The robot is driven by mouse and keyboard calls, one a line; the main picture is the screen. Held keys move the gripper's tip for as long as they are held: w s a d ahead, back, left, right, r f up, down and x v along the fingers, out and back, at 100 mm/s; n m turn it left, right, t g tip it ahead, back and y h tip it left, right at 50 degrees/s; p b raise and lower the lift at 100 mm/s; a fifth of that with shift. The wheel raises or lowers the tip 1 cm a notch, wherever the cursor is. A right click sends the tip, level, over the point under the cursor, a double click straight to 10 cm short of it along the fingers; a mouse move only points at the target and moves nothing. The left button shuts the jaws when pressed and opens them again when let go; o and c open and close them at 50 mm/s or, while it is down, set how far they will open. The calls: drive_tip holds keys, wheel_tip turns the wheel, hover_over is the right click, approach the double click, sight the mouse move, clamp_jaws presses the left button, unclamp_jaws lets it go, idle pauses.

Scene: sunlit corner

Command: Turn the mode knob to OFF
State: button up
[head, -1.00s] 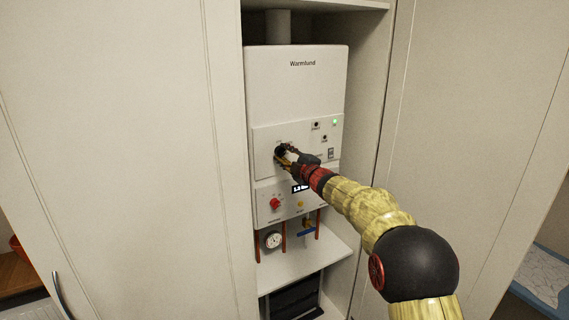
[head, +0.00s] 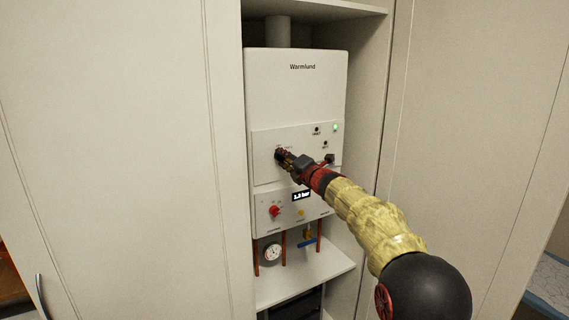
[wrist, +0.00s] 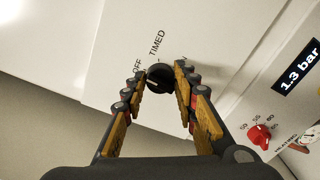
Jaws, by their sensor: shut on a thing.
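The mode knob (wrist: 158,75) is a round black knob on the white boiler's front panel, with OFF and TIMED printed beside it in the wrist view. In the head view the knob (head: 279,155) is mostly covered by my gripper (head: 285,158). In the wrist view my gripper (wrist: 161,84) has a finger on each side of the knob and is shut on it. A pale pointer mark shows on the knob, but I cannot tell exactly which label it meets.
The boiler (head: 300,90) stands in a narrow cabinet between white doors (head: 110,150). Below the mode knob are a red heating knob (head: 274,211) and a display reading 1.3 bar (wrist: 299,80). A gauge (head: 272,252) and pipes hang underneath. A green light (head: 335,128) is lit.

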drive_tip(key=shift+f+n, duration=0.1)
drive_tip(key=shift+n, duration=0.3)
drive_tip(key=o, duration=1.2)
drive_tip(key=shift+c, duration=0.2)
drive_tip(key=v, duration=1.2)
